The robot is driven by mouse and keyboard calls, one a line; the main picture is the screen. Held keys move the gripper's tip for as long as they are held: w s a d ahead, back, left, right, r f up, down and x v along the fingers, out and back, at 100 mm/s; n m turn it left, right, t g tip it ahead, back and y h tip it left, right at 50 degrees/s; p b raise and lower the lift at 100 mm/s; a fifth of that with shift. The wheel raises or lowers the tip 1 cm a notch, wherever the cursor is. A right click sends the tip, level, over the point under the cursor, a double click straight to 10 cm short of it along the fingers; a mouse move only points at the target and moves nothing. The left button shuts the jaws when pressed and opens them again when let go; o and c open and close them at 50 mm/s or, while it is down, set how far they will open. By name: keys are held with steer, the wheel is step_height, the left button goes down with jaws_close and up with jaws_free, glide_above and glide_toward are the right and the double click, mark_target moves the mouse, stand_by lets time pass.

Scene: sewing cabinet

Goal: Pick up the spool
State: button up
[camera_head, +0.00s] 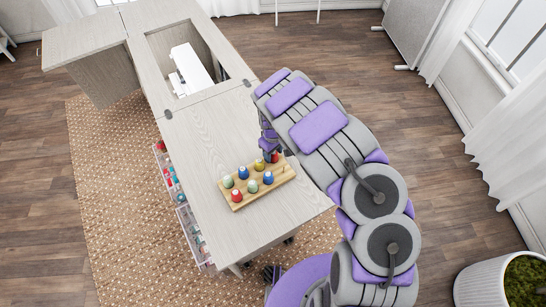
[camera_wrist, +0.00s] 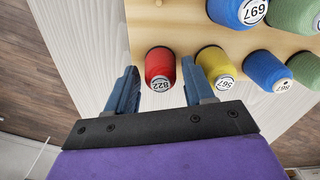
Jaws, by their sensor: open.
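Several thread spools stand on a light wooden board (camera_head: 284,177) on the cabinet top. A red spool labelled 822 (camera_wrist: 160,62) is at the board's edge in the wrist view. My gripper (camera_wrist: 159,72) is open, with one blue-grey finger on each side of this red spool. The right finger lies in the narrow gap between the red spool and a yellow spool labelled 567 (camera_wrist: 214,62). I cannot tell whether either finger touches a spool. In the head view the yellow spool (camera_head: 260,165) is beside my gripper, and my arm partly hides the red spool (camera_head: 277,157).
Blue spools (camera_wrist: 265,68) and green spools (camera_wrist: 293,14) stand close by on the board. Another red spool (camera_head: 237,196) is at its near corner. The cabinet top (camera_head: 205,135) is bare beyond the board. Open drawers (camera_head: 190,225) hang at its left side.

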mark_target(274, 153)
steer(key=shift+f, duration=0.55)
steer(key=shift+c, duration=0.4)
steer(key=c, duration=0.7)
steer(key=shift+r, duration=0.15)
step_height(274, 153, up, 10)
steer(key=p, duration=0.3)
steer(key=shift+d, duration=0.15)
steer(key=shift+a, duration=0.2)
